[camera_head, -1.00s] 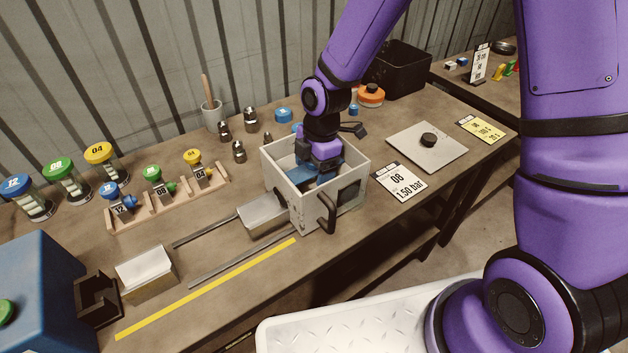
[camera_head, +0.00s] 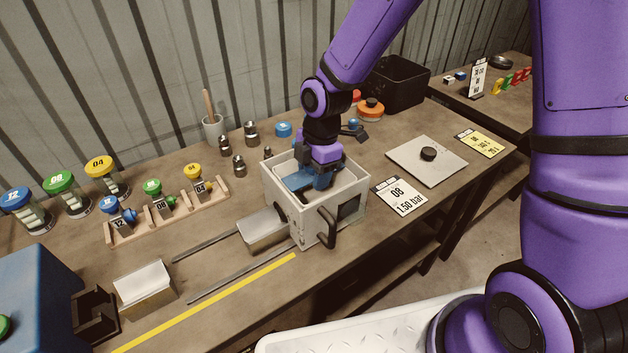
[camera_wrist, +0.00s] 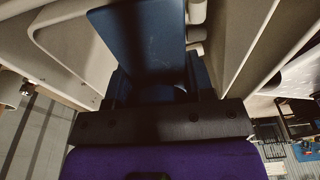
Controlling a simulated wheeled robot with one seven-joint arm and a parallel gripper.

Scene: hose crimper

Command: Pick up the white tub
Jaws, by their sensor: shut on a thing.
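The white tub (camera_head: 283,166) appears as a pale rim and wall inside an open-topped off-white box on the workbench. Most of it is hidden by my gripper and the box walls.
The box (camera_head: 348,200) stands close around my gripper, with a dark handle (camera_head: 327,227) in front. Rails and a metal block (camera_head: 263,230) lie left. Metal fittings (camera_head: 251,132) and a cup (camera_head: 212,128) stand behind. A grey plate (camera_head: 440,165) lies right.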

